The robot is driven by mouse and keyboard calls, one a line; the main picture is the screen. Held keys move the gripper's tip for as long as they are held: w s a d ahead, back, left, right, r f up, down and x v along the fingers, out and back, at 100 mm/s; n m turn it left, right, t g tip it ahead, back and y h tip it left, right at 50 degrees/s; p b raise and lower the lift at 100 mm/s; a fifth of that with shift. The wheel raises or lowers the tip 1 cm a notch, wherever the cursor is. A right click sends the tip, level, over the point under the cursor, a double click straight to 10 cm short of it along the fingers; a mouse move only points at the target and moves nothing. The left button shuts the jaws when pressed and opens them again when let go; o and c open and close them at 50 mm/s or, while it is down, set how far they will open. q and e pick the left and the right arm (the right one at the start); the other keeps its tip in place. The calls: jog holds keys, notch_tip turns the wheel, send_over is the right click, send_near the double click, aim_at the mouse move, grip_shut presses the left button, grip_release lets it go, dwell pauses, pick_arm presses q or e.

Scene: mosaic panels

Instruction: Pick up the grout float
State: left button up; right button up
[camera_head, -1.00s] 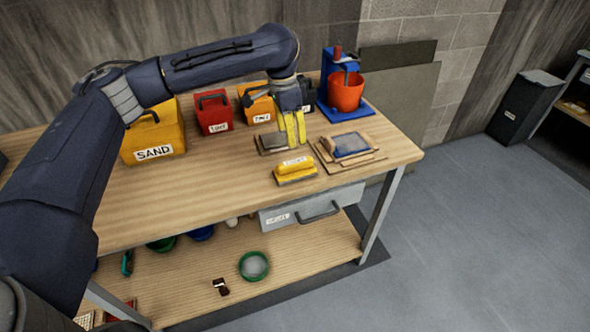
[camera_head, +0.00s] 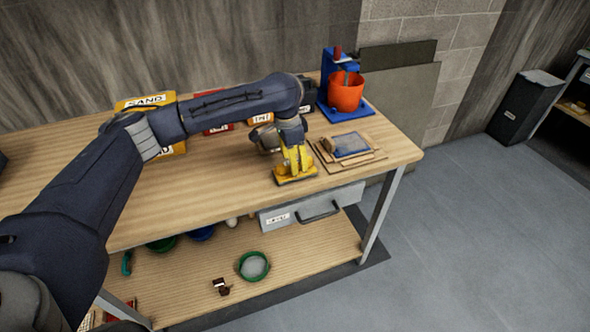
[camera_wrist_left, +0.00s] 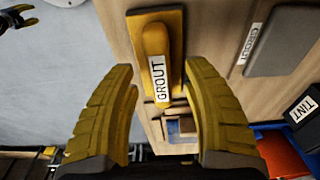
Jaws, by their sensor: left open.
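The grout float is a yellow block with a rounded yellow handle and a white label reading GROUT. It lies near the front edge of the bench, and its yellow base (camera_head: 296,179) shows under my left gripper (camera_head: 296,163) in the head view. In the left wrist view the float (camera_wrist_left: 173,28) lies just beyond and between the fingertips of my left gripper (camera_wrist_left: 160,72). The yellow fingers are apart, one each side of the handle line, with nothing held. A dark shape with a yellow tip at the top left corner may be my right gripper (camera_wrist_left: 16,17).
A wooden board with a blue-grey panel (camera_head: 352,145) is to the right. A red bucket on a blue stand (camera_head: 346,92) is behind. Labelled boxes (camera_head: 147,103) line the back. The bench's left front is bare.

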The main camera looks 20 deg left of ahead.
pick_arm(q)
jog(key=shift+w+d+f, duration=0.1)
jog(key=shift+f, duration=0.9)
jog(key=shift+c, duration=0.6)
grip_shut()
